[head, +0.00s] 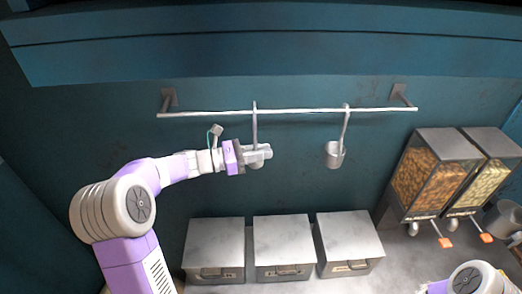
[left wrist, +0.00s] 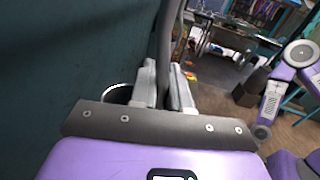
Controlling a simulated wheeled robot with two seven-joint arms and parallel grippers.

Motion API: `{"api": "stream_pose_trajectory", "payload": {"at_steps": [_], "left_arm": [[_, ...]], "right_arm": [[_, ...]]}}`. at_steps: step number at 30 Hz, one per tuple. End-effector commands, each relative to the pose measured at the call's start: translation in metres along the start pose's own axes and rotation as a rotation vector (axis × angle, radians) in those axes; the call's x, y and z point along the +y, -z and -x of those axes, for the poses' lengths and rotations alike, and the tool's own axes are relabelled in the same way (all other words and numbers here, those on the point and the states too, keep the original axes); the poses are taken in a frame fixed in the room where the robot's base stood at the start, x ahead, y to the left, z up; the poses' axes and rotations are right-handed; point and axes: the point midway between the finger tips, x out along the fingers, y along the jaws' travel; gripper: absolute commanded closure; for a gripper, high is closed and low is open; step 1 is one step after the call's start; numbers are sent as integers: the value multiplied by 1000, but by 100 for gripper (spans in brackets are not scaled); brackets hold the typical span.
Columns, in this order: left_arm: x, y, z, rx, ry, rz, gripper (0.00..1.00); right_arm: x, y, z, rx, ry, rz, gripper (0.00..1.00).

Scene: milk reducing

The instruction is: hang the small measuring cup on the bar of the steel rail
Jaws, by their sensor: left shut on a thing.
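The steel rail (head: 300,111) runs across the teal wall on two brackets. A grey measuring cup with a long upright handle (head: 254,122) is at the rail's left half. The top of the handle meets the bar; I cannot tell whether the bar carries it. My left gripper (head: 260,154) is shut on this handle low down and hides most of the cup. In the left wrist view the handle (left wrist: 171,45) passes between the fingers (left wrist: 166,88), and the cup's round rim (left wrist: 117,93) shows beside them. Another measuring cup (head: 334,155) hangs on the bar farther right. My right gripper is out of view.
Three grey lidded boxes (head: 283,234) stand on the counter below the rail. Two dispensers (head: 432,172) with orange-tipped spouts stand at the right, with a grey pot (head: 503,218) beside them. The bar between the two cups is clear.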

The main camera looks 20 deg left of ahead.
Motion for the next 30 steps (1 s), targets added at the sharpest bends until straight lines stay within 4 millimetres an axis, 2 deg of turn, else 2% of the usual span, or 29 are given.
{"api": "stream_pose_trajectory", "payload": {"at_steps": [14, 15, 20, 30], "left_arm": [[0, 5, 0, -1, 0, -1, 100], [0, 5, 0, -1, 0, -1, 78], [0, 5, 0, 0, 0, -1, 54], [1, 5, 5, 0, -1, -1, 54]], "right_arm": [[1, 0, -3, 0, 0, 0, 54], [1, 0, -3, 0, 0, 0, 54], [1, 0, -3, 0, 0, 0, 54], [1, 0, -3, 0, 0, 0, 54]]}}
